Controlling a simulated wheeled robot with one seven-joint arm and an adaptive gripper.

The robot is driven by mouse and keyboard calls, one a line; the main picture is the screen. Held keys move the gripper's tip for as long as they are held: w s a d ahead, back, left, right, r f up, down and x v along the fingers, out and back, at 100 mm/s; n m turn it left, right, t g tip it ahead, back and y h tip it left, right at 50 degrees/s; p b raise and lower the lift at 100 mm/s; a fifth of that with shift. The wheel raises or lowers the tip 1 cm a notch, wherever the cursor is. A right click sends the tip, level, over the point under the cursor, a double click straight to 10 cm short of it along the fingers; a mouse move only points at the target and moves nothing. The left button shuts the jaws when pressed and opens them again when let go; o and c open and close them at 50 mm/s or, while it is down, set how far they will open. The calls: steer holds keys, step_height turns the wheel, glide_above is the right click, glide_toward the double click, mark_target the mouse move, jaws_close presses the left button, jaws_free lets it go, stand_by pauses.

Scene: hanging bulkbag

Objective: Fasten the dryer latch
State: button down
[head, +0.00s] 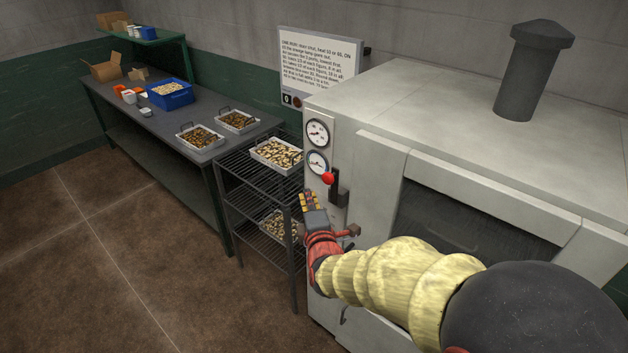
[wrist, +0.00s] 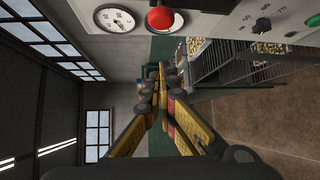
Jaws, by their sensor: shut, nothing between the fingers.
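The dryer (head: 460,90) is a large pale grey cabinet on the right, with a dark window (head: 450,225) in its front. A black lever with a red ball knob (head: 327,179) sits on its front left of the door edge, below two gauges. The red knob also shows at the top of the wrist view (wrist: 160,18). I cannot tell whether this lever is the latch or how it is engaged. My gripper (head: 308,196) is shut and empty, just below and left of the knob, apart from it. My arm hides the lower front of the dryer.
A black wire rack (head: 235,172) with trays of pieces (head: 277,155) stands close left of the dryer. A long dark table (head: 130,110) holds a blue bin (head: 170,95) and more trays. A notice (head: 320,62) hangs behind. Floor at left is clear.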

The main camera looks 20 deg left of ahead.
steer(key=shift+w, duration=0.1)
stand_by(0.3)
steer(key=w, duration=0.7)
steer(key=shift+w+a+f, duration=0.3)
steer(key=shift+w+a, duration=0.1)
steer(key=shift+f+b, duration=0.2)
steer(key=shift+b, duration=0.4)
